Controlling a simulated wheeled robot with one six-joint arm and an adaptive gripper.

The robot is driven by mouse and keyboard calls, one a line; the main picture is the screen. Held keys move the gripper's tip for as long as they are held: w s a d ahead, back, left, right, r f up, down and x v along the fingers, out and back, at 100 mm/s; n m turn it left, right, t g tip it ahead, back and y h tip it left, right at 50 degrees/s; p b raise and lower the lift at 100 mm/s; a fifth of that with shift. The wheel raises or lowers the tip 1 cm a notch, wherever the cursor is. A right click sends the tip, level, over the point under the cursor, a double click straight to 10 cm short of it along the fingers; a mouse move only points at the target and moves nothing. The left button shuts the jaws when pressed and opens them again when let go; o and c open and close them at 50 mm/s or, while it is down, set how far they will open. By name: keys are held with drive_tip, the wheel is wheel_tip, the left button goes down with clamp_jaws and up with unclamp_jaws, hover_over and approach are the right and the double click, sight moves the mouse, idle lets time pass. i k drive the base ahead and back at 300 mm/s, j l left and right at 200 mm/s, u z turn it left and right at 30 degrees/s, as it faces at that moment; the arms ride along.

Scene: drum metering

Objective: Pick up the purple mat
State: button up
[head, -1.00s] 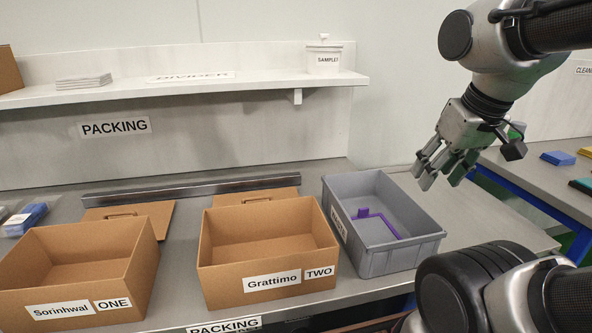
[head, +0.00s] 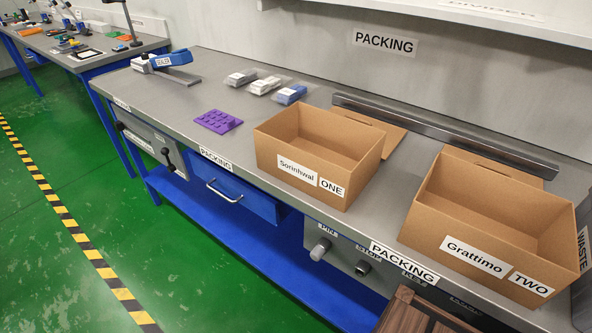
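The purple mat (head: 217,121) lies on the grey packing bench top near its front edge, left of the cardboard box labelled ONE. It has a raised pattern on top. Nothing lies on it. My gripper and arm are outside the current head view.
The cardboard box ONE (head: 318,150) stands right of the mat, and box TWO (head: 490,222) further right. Several small packs (head: 262,86) lie behind the mat. A blue-handled tool (head: 165,60) sits at the back left. Bench top around the mat is clear. A drawer handle (head: 224,191) projects below.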

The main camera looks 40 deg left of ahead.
sight(220, 122)
drive_tip(key=k+u, duration=0.1)
drive_tip(key=u, duration=1.15)
drive_tip(key=i+l+u, duration=0.1)
drive_tip(key=u, duration=0.6)
drive_tip(key=i+j+z, duration=0.1)
drive_tip(key=i+j, duration=0.15)
drive_tip(key=i+j+z, duration=0.2)
drive_tip(key=i+j, duration=0.2)
drive_tip(key=j, duration=0.25)
drive_tip(key=i+j+z, duration=0.2)
drive_tip(key=i+j, duration=0.15)
drive_tip(key=j, duration=0.3)
drive_tip(key=i+j+z, duration=0.1)
drive_tip(key=j, duration=0.25)
drive_tip(key=i+j+z, duration=0.1)
drive_tip(key=i+j, duration=0.15)
drive_tip(key=j, duration=0.15)
drive_tip(key=i+j+z, duration=0.1)
drive_tip(key=j, duration=0.25)
